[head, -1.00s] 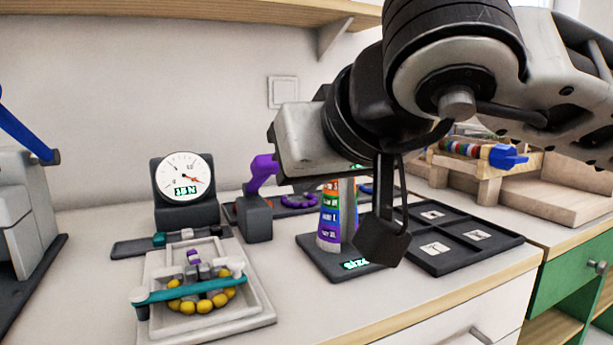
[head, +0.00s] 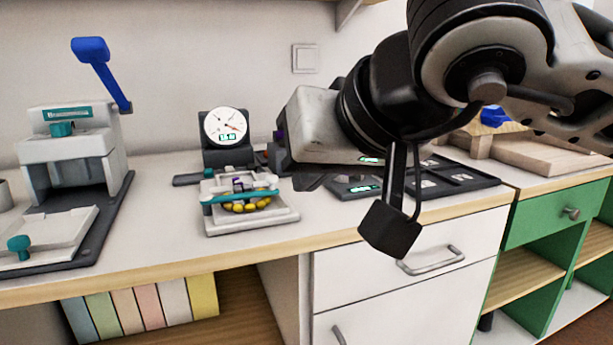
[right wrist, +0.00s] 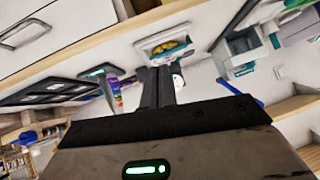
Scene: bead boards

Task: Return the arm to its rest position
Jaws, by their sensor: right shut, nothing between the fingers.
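In the right wrist view the two fingers (right wrist: 159,78) lie close together, shut and empty. The right arm comes in from the upper right and hides part of the worktop's back. My left gripper is not in view.
A white tray (head: 285,218) with yellow beads and a teal bar stands left of the hand, before a dial gauge (head: 226,127). A press with a blue lever (head: 92,50) stands left. A dark compartment tray (head: 470,175) lies right. Drawers (head: 400,290) are below.

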